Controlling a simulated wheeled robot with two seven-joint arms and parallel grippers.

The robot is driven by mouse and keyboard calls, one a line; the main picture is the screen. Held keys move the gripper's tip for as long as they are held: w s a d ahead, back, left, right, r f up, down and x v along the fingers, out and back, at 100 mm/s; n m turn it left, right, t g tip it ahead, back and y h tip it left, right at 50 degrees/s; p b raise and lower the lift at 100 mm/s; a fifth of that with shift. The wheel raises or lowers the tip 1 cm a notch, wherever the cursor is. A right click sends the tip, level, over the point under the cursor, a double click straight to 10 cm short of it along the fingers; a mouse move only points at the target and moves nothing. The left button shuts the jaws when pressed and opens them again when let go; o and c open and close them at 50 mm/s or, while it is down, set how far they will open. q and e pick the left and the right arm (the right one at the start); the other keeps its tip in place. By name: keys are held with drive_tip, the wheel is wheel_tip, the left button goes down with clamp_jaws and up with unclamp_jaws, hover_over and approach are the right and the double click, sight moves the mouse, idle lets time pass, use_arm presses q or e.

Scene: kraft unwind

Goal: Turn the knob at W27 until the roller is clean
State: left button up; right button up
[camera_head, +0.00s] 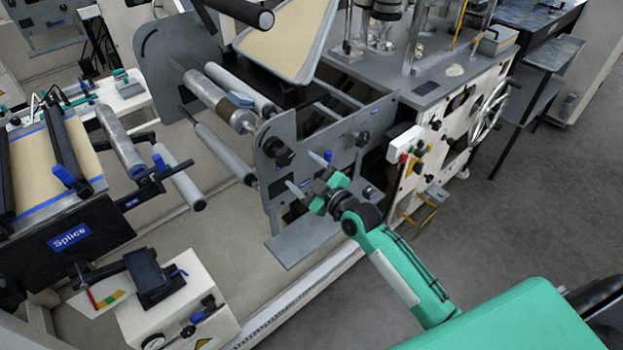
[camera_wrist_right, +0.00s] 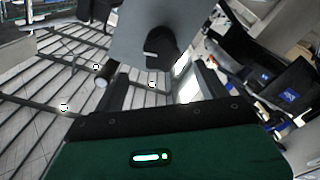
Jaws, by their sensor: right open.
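A black knob (camera_head: 272,147) sits on the upright grey side plate (camera_head: 298,128), with another dark knob just below it. The wrist view shows a black knob (camera_wrist_right: 160,48) with a pale mark, on a grey plate and ahead of the fingers. The metal roller (camera_head: 213,95) behind the plate has a brown patch near its plate end. My right gripper (camera_head: 304,172) is open, its fingers pointing at the plate; it also shows in the wrist view (camera_wrist_right: 158,72) with nothing visible between its fingers. I cannot read W27 on the small blue labels. My left gripper is not in view.
Grey rollers (camera_head: 222,152) stick out left of the plate. A grey ledge (camera_head: 300,243) lies below my right gripper. A white box with coloured buttons (camera_head: 404,144) and a handwheel (camera_head: 489,112) stand to the right. A splice unit (camera_head: 72,236) stands left. Grey floor is clear at lower right.

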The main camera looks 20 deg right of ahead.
sight(287, 159)
drive_tip(key=b+x, duration=0.1)
drive_tip(key=x, duration=0.7)
drive_tip(key=shift+w+a+f+b, duration=0.1)
drive_tip(key=shift+a+b, duration=0.05)
drive_tip(key=shift+b, duration=0.2)
